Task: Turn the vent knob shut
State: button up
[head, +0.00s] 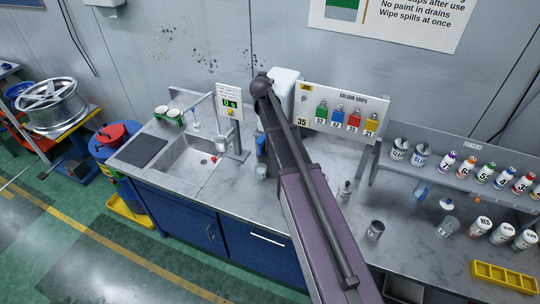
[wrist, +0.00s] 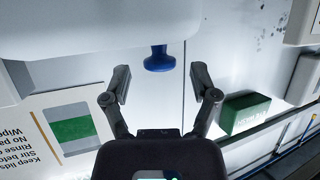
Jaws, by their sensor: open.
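A blue knob (wrist: 158,60) sticks out from the edge of a large white housing (wrist: 90,25) in the wrist view; I take it for the vent knob. It has a narrow neck and a wider rounded end. My gripper (wrist: 160,82) is open and empty, with one finger to each side of the knob in the picture. I see no contact between the fingers and the knob. In the head view a white box (head: 287,78) shows behind the end of my arm, at the wall above the bench. The knob and my fingers are hidden there.
A colour chips board (head: 340,112) stands right of my arm, and a sink (head: 190,160) with a small display sign (head: 231,101) lies left. The wrist view shows a green box (wrist: 245,113) and an upside-down poster (wrist: 65,125).

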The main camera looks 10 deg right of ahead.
jog(key=shift+d+n+y, duration=0.2)
jog(key=shift+n+y, duration=1)
jog(key=shift+y, duration=0.25)
jog(key=shift+d+n+y, duration=0.2)
jog(key=shift+n+y, duration=1)
jog(key=shift+y, duration=0.25)
jog(key=shift+w+d+n+y, duration=0.1)
jog(key=shift+n+y, duration=0.7)
jog(key=shift+y, duration=0.1)
jog(key=shift+w+d+n+g+y, duration=0.15)
jog(key=shift+n+g+y, duration=0.2)
jog(key=shift+n+y, duration=0.35)
jog(key=shift+s+d+n+g+y, duration=0.1)
jog(key=shift+n+g+y, duration=0.25)
jog(key=shift+n+y, duration=0.3)
jog(key=p+v, duration=0.5)
jog(key=v, duration=0.9)
jog(key=s+a+f+g+b, duration=0.2)
jog(key=s+a+f+b, duration=0.2)
jog(key=f, duration=0.3)
jog(key=s+a+f+m+g+h+b, duration=0.1)
jog(key=s+a+f+g+b, duration=0.2)
jog(key=s+f, duration=0.3)
jog(key=s+a+f+m+g+b, duration=0.1)
jog(key=s+a+f+g+b, duration=0.1)
jog(key=s+a+f+b, duration=0.2)
jog(key=shift+s+a+f+h+b, duration=0.35)
jog(key=shift+s+f+b, duration=0.15)
jog(key=shift+f, duration=1.35)
